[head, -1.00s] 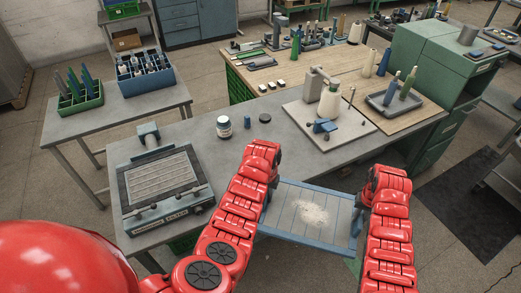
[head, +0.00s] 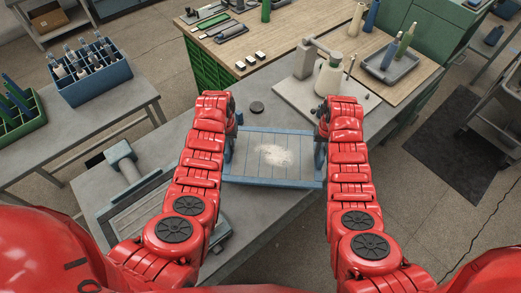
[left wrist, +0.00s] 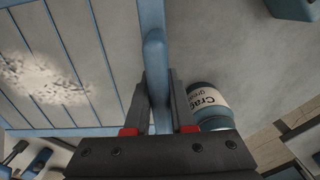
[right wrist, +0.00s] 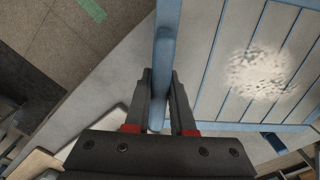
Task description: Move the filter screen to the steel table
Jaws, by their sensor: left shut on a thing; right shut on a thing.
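The filter screen (head: 246,165) is a blue-framed slatted panel with a patch of pale fluff (head: 275,155) on top. It looks roughly level, over the front part of the grey metal table (head: 260,210); I cannot tell whether it touches the top. My left gripper (head: 234,132) is shut on its left rim bar, as the left wrist view shows (left wrist: 158,92). My right gripper (head: 321,132) is shut on its right rim bar, as the right wrist view shows (right wrist: 161,92). In the head view my arms hide most of both fingers.
A grey device (head: 128,165) stands on the table at left, partly behind my left arm. A labelled jar (left wrist: 208,105) is close beside the left gripper. A dark puck (head: 257,107) and a winder on a pale base plate (head: 291,92) lie beyond the screen.

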